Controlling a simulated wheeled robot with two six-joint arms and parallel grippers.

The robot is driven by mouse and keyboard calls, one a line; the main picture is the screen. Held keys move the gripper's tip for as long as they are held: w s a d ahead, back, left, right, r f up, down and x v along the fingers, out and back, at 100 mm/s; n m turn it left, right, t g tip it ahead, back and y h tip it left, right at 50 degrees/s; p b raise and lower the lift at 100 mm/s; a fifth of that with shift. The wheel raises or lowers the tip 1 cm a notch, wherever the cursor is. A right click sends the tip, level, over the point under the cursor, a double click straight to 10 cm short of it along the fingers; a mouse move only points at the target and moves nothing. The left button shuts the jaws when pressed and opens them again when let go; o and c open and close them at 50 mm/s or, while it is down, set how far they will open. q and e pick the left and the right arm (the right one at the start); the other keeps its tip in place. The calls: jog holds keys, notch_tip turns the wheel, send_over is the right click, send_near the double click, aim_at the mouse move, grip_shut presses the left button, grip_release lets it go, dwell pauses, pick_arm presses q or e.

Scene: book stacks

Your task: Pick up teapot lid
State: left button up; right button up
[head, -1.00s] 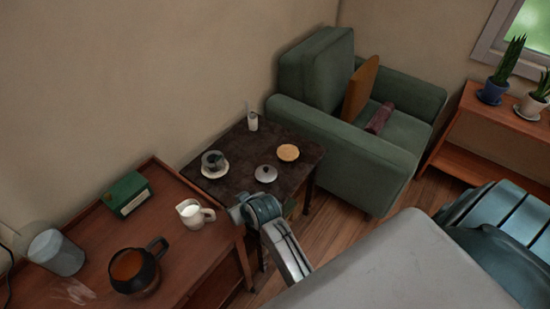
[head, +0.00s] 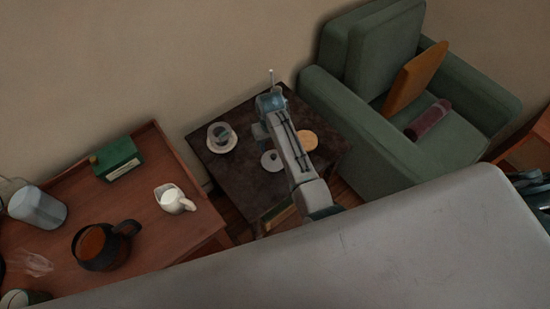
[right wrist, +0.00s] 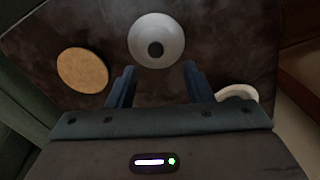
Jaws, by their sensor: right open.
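The teapot lid is a pale round disc with a dark knob. It lies on the dark side table. In the right wrist view the lid (right wrist: 140,32) is at the top middle, just beyond my fingertips and roughly in line with the gap between them. In the head view the lid (head: 268,162) shows just left of my right forearm, which partly covers the tabletop. My right gripper (right wrist: 158,75) is open and empty; it also shows in the head view (head: 270,99) above the table's far part. My left gripper is out of view.
On the side table (head: 240,180) are a round tan disc (head: 308,140) and a cup on a saucer (head: 221,137). The wooden desk at left holds a milk jug (head: 174,199) and dark pot (head: 100,247). A green armchair (head: 375,150) borders the right.

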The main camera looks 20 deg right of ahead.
aim_at(273, 156)
jog(key=shift+d+f+p, duration=0.2)
jog(key=shift+f+p, duration=0.05)
jog(key=shift+f, duration=1.4)
jog(key=shift+d+f+p, duration=0.15)
jog(key=shift+f+p, duration=0.05)
jog(key=shift+f, duration=1.45)
jog(key=shift+c, duration=0.3)
grip_shut()
